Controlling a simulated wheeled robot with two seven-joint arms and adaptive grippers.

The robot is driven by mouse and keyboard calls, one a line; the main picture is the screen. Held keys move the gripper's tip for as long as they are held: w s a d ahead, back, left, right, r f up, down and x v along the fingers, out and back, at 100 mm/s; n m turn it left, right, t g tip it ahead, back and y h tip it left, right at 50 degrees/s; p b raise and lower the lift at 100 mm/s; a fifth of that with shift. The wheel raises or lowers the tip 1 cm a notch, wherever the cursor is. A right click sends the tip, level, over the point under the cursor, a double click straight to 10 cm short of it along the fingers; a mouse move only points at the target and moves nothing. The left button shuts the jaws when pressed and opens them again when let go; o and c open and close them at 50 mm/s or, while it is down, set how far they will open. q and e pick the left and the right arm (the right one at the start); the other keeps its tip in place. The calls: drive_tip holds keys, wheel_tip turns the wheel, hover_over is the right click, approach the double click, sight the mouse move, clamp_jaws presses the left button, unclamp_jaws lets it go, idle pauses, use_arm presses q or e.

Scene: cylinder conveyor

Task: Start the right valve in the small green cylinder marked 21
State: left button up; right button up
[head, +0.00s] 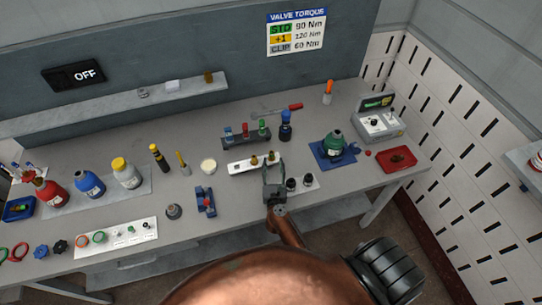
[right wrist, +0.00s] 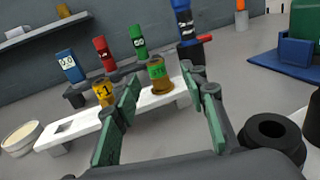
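The small green cylinder (head: 333,146) stands in a blue holder (head: 322,156) at the right of the bench; its mark is too small to read. A white valve rack (head: 240,167) holds two brass valves. The valve with a green label (head: 271,156) is at its right, the one with a yellow +1 label (head: 254,160) to its left. In the right wrist view, the green-label valve (right wrist: 157,74) stands between and just beyond the fingertips; the yellow-label valve (right wrist: 103,91) is left of them. My right gripper (head: 273,168) is open and empty. My left gripper is out of view.
A dark rack (head: 246,143) with blue, red and green capped pieces stands behind the white rack. A dark blue bottle (head: 286,128) is right of it. Black sockets (head: 291,184) stand right of my gripper. A red tray (head: 398,160) and a grey device (head: 375,124) are farther right.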

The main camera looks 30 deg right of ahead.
sight(271, 156)
drive_tip(key=x, duration=0.2)
drive_tip(key=p+x, duration=0.1)
drive_tip(key=x, duration=0.1)
drive_tip(key=shift+w+a+r, duration=0.1)
drive_tip(key=shift+w+r, duration=0.05)
drive_tip(key=shift+w, duration=0.3)
drive_tip(key=shift+w+d, duration=0.2)
drive_tip(key=shift+w, duration=0.1)
drive_tip(key=shift+w+d, duration=0.15)
drive_tip(key=shift+w, duration=0.05)
drive_tip(key=c, duration=0.7)
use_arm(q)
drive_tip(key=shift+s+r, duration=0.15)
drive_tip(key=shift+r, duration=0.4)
use_arm(e)
clamp_jaws()
